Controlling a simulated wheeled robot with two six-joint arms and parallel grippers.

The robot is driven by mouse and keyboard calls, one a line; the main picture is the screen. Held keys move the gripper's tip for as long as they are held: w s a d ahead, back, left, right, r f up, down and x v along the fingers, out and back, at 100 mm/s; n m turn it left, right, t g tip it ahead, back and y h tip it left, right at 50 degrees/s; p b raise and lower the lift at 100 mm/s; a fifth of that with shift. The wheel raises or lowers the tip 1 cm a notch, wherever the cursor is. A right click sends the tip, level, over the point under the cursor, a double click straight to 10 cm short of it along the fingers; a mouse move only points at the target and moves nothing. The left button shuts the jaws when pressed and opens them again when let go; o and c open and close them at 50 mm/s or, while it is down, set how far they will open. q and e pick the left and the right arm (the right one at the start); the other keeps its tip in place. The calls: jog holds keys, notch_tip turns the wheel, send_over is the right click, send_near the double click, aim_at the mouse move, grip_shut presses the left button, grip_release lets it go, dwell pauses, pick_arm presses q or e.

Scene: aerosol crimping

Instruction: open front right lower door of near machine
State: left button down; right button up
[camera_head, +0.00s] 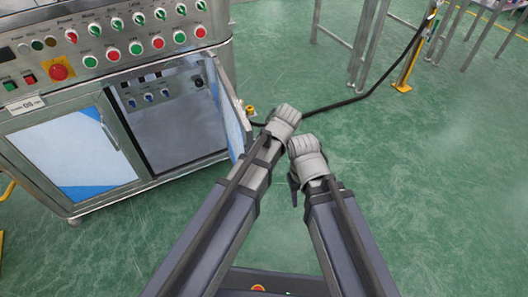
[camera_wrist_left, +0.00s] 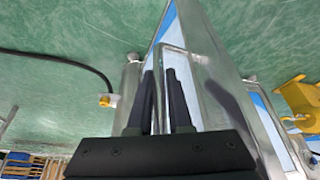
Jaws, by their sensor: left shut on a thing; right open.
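The near machine (camera_head: 120,80) stands at the left in the head view. Its front right lower door (camera_head: 231,108) is swung well out and shows nearly edge-on, with the compartment (camera_head: 175,120) behind it open to view. In the left wrist view the door (camera_wrist_left: 210,75) has a metal bar handle (camera_wrist_left: 168,47). My left gripper (camera_wrist_left: 159,88) has its two dark fingers on either side of this handle and is shut on it. In the head view its fingers are hidden by my wrist. My right gripper (camera_head: 294,188) is open and empty, low beside the left arm, clear of the door.
The front left lower door (camera_head: 75,155) is closed. Above the doors is a panel of red and green buttons. A black cable (camera_head: 345,102) runs over the green floor toward a yellow post (camera_head: 408,70).

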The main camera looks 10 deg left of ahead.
pick_arm(q)
jog(key=shift+w+d, duration=0.2)
pick_arm(e)
jog(key=shift+w+d, duration=0.15)
jog(key=shift+d, duration=0.1)
pick_arm(q)
jog(key=c, duration=0.8)
grip_release()
jog(key=shift+c, duration=0.2)
